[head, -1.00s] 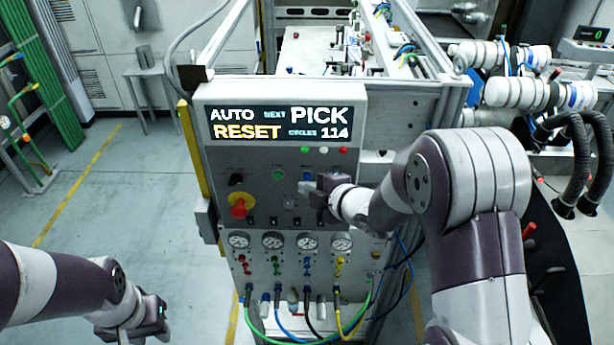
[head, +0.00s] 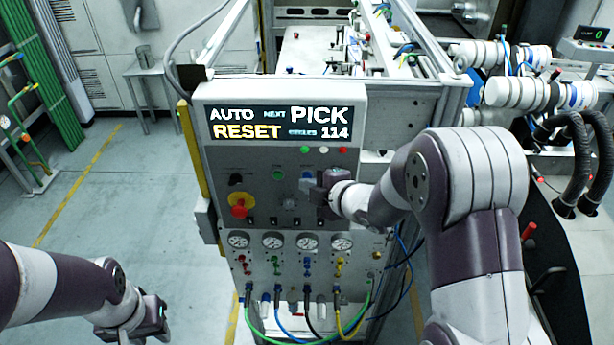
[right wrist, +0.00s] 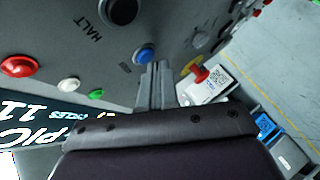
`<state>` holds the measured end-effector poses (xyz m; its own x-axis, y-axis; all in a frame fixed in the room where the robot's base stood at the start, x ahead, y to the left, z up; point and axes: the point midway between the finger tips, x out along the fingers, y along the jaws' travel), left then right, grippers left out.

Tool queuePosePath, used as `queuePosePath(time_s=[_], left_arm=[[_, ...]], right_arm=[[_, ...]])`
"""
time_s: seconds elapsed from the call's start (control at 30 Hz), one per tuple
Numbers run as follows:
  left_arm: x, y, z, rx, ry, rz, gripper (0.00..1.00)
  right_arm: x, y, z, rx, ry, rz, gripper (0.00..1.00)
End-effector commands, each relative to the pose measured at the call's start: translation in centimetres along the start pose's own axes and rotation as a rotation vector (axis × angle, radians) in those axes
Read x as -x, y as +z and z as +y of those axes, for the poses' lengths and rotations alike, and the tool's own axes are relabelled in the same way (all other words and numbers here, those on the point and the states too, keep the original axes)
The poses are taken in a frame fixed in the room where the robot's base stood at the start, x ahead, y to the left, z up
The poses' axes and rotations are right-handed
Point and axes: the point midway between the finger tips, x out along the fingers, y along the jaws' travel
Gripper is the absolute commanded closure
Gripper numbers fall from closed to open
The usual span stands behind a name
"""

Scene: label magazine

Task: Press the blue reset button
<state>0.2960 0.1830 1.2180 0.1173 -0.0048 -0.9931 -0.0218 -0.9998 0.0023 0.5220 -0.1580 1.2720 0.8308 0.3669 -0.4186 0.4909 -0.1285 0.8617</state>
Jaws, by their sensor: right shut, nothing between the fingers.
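The blue button (head: 307,174) is on the grey control panel (head: 265,160), below the display. It also shows in the right wrist view (right wrist: 145,53), where much of its cap is visible. My right gripper (head: 306,187) is at the panel just below the blue button, fingers shut and empty. In the right wrist view, its fingertips (right wrist: 158,68) lie right beside the button; I cannot tell whether they touch it. My left gripper (head: 150,325) hangs low at the left, away from the panel; its fingers are not clear.
The display (head: 280,123) reads AUTO, RESET, NEXT PICK and 114. A green button (head: 278,175), a black knob (head: 236,179) and a red emergency stop (head: 239,208) sit left of the blue button. Gauges, valves and hoses are below.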

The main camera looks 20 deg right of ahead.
Motion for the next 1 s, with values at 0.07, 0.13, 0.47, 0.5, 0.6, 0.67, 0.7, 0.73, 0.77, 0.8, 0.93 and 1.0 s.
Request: queuePosePath(time_s=[0.07,0.13,0.47,0.5,0.6,0.67,0.7,0.73,0.77,0.8,0.93,1.0], left_arm=[[0.0,0.0,0.0,0.0,0.0,0.0,0.66],[0.0,0.0,0.0,0.0,0.0,0.0,0.66],[-0.02,0.0,0.0,0.0,0.0,0.0,0.66],[-0.02,0.0,0.0,0.0,0.0,0.0,0.66],[-0.03,0.0,0.0,0.0,0.0,0.0,0.66],[-0.03,0.01,0.0,0.0,0.0,0.0,0.66],[-0.04,0.01,0.0,0.0,0.0,0.0,0.66],[-0.04,0.01,0.0,0.0,0.0,0.0,0.66],[-0.04,0.01,0.0,0.0,0.0,0.0,0.66],[-0.04,0.01,0.0,0.0,0.0,0.0,0.66],[-0.05,0.01,0.0,0.0,0.0,0.0,0.66],[-0.05,0.01,0.0,0.0,0.0,0.0,0.66]], right_arm=[[0.0,-0.01,-0.01,0.0,0.0,0.0,1.0],[-0.01,0.0,-0.01,0.0,0.0,0.0,1.0],[-0.24,0.17,0.14,0.0,-0.001,0.0,1.0],[-0.28,0.19,0.15,0.0,-0.001,0.0,1.0],[-0.36,0.25,0.2,0.0,-0.001,0.0,1.0],[-0.41,0.29,0.23,0.0,-0.001,0.0,1.0],[-0.44,0.32,0.26,0.0,-0.001,0.0,1.0],[-0.47,0.33,0.28,0.0,-0.001,0.0,1.0],[-0.49,0.35,0.3,0.0,-0.001,0.0,1.0],[-0.53,0.38,0.33,0.0,-0.001,0.0,1.0],[-0.62,0.45,0.45,0.0,0.0,0.0,1.0],[-0.61,0.44,0.45,0.0,0.0,0.0,1.0]])
